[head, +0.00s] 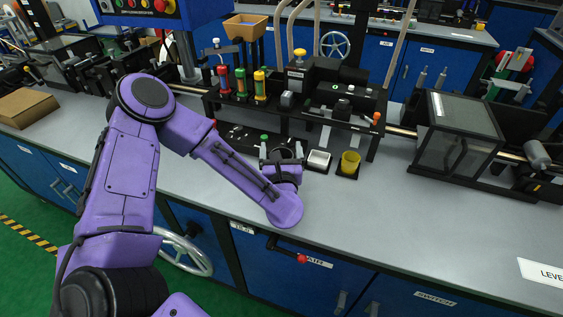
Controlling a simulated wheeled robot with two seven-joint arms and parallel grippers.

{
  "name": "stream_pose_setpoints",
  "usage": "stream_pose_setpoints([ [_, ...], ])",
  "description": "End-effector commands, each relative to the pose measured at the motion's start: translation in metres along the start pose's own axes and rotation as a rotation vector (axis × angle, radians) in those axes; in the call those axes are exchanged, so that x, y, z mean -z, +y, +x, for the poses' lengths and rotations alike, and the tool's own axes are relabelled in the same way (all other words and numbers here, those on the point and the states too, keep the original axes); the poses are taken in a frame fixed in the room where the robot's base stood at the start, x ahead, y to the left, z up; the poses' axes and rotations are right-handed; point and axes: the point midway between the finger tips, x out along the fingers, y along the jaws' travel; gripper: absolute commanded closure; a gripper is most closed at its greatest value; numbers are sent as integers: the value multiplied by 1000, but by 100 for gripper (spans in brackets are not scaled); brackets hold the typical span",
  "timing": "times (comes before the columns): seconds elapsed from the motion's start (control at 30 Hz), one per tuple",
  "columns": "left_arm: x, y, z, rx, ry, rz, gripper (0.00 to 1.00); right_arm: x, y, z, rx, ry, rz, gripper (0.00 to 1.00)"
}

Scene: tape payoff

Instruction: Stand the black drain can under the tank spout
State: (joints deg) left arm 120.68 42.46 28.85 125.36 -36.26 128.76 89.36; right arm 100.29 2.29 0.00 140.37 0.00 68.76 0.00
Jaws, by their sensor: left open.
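My left gripper (283,157) is over the bench in front of the black rack, with its fingers pointing away from me. It is open. A dark round shape (287,152) shows at its fingers and may be the black drain can; the gripper partly hides it, and I cannot tell whether they touch. The black machine with a tank-like body (320,72) stands on the rack behind. I cannot make out its spout for certain. My right gripper is not in view.
A yellow cup (350,161) on a dark pad and a small white tray (319,159) stand close right of the gripper. Red, green and yellow bottles (241,83) stand on the rack. A clear-sided box (455,135) is at the right. The front bench top (400,210) is clear.

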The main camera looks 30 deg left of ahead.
Motion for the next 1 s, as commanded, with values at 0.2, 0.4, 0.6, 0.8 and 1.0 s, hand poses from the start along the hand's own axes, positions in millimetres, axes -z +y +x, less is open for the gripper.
stream_pose_setpoints([
  [0.2,1,0,2,1,0,0,11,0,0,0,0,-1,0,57],
  [0.4,1,0,2,0,0,0,68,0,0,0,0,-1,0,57],
  [0.6,1,0,2,0,0,0,73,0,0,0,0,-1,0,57],
  [0.8,-7,0,2,0,-1,-3,73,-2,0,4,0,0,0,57],
  [1.0,-48,-4,-14,6,-5,-7,73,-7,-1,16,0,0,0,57],
])
